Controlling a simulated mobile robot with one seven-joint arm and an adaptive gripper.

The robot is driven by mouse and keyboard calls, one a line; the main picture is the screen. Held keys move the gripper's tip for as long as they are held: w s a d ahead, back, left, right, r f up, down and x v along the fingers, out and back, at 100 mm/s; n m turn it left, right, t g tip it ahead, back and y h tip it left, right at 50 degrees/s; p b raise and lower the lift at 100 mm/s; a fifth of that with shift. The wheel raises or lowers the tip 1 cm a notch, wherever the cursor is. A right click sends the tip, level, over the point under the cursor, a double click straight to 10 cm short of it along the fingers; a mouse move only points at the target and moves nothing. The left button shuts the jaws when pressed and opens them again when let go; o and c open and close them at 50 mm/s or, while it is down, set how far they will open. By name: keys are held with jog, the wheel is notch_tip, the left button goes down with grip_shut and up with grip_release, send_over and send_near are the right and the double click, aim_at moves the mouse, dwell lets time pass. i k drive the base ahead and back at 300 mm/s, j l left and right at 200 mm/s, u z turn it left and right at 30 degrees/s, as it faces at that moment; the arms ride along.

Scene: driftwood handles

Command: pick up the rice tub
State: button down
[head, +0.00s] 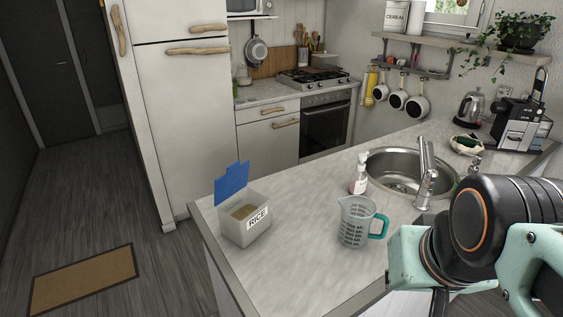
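The rice tub (245,222) is a pale, box-shaped container with a white label reading RICE. It stands upright near the left corner of the counter, and grain shows inside. Its blue lid (232,184) stands raised at the back left, so the tub is open at the top. Parts of my arm, black and mint green, fill the lower right corner, well to the right of the tub. I cannot make out my gripper's fingers in this view.
A clear measuring cup (354,226) with a teal handle stands right of the tub. A soap bottle (359,176) and the sink (393,165) are farther back. The counter (300,265) is bare between tub and cup. The counter's left edge is close to the tub.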

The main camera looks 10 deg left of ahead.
aim_at(245, 216)
jog(key=i+l, duration=0.25)
jog(key=i+l+u, duration=0.15)
jog(key=l, duration=0.2)
jog(key=i+l+u, duration=0.2)
jog(key=l, duration=0.2)
jog(key=l+u, duration=0.2)
jog(key=u, duration=1.65)
jog(key=i+j+z, duration=0.15)
jog(key=k, duration=0.05)
